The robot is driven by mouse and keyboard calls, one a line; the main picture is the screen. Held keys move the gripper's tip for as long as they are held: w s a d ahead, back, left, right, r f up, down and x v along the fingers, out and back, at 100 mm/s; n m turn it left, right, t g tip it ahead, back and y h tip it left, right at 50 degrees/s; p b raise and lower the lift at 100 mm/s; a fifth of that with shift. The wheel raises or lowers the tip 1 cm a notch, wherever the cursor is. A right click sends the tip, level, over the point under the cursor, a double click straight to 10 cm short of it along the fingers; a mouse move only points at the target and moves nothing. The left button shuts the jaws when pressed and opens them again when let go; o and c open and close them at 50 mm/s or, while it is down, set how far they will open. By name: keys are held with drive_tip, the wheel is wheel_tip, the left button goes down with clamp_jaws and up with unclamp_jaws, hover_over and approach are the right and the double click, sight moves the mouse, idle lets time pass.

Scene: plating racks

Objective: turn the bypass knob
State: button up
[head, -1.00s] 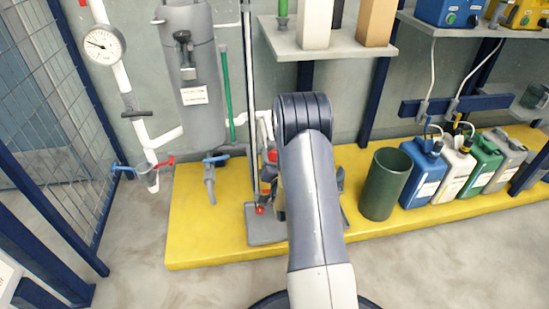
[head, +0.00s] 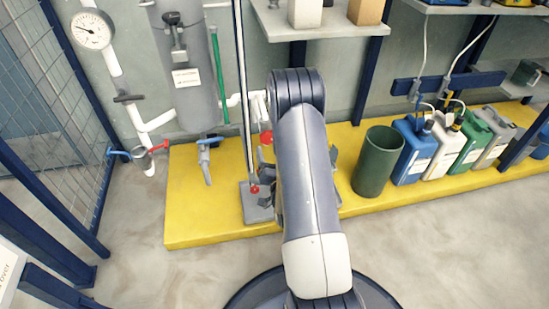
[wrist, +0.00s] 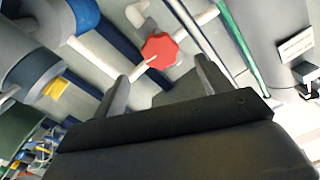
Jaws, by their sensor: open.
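The red eight-sided knob (wrist: 160,50), which I take to be the bypass knob, sits on a white pipe in the wrist view. In the head view, a red knob (head: 266,137) shows just left of my arm, partly covered by it, and looks like the same one. My gripper (wrist: 162,70) is open, with its two fingers apart. The knob shows between and beyond the fingertips, with nothing held. I cannot tell how far the fingertips are from it. In the head view my arm hides most of the gripper.
A thin upright pole stands on a grey base plate (head: 257,205) on the yellow platform (head: 205,232). A blue-handled valve (head: 207,142) and a grey tank (head: 183,65) are to the left. A green bin (head: 379,162) and several jugs stand right. The front floor is clear.

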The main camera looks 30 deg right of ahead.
sight(268, 139)
drive_tip(key=shift+v, duration=1.1)
drive_tip(key=w+d+n, duration=0.1)
drive_tip(key=w+n, duration=0.1)
drive_tip(key=w, duration=0.1)
drive_tip(key=w+d+n+b, duration=0.1)
drive_tip(key=w+n, duration=0.1)
drive_tip(key=w, duration=0.2)
drive_tip(key=w+d+n+b, duration=0.1)
drive_tip(key=w+n, duration=0.1)
drive_tip(key=w, duration=0.1)
drive_tip(key=shift+w, duration=0.2)
drive_tip(key=shift+c, duration=0.2)
drive_tip(key=c, duration=0.9)
